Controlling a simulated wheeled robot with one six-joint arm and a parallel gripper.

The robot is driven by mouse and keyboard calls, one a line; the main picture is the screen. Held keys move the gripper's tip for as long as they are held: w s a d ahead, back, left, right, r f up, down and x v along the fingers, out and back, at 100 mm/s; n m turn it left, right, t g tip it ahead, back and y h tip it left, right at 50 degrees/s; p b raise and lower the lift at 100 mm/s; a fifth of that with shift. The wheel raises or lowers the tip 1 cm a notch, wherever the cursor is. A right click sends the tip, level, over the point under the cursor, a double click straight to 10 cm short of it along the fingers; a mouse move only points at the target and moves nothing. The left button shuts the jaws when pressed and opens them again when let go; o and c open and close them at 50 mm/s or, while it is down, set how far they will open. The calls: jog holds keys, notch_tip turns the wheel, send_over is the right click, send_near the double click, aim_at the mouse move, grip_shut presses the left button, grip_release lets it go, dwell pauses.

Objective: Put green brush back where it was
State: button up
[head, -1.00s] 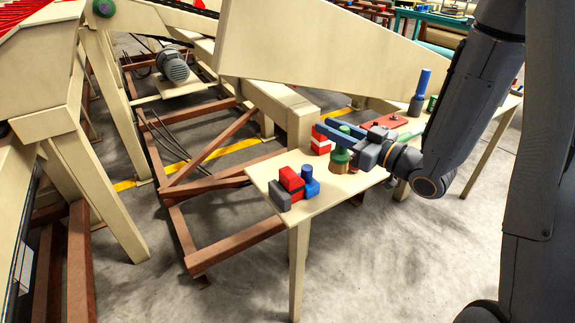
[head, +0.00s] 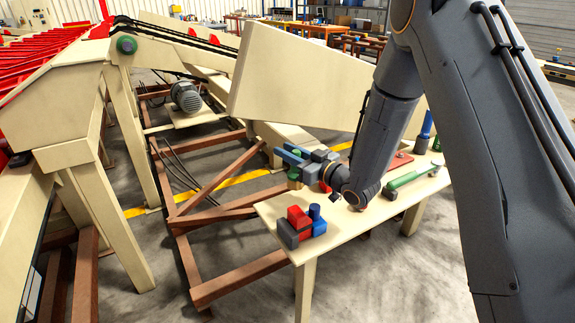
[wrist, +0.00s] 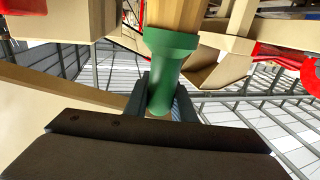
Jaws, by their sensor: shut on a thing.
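The green brush (wrist: 165,75) fills the middle of the wrist view, its green handle between my two dark fingers and its tan head pointing to the top of the picture. In the head view only small green parts of the brush (head: 294,174) show at my gripper. My gripper (head: 288,157) is shut on the handle, with its blue-grey fingers pointing left. It appears above the far edge of the cream table (head: 285,210). I cannot tell its exact height.
Red, grey and blue blocks (head: 300,219) stand at the table's near left corner. A green-handled tool (head: 412,177), a red flat piece (head: 400,160) and a blue-handled upright tool (head: 425,128) are at the right. A large cream panel (head: 295,85) rises behind the table.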

jog(key=shift+f+p, duration=0.45)
jog(key=shift+f, duration=2.2)
jog(key=shift+f, duration=0.1)
jog(key=shift+f, duration=0.15)
jog(key=o, duration=1.1)
jog(key=shift+c, duration=0.2)
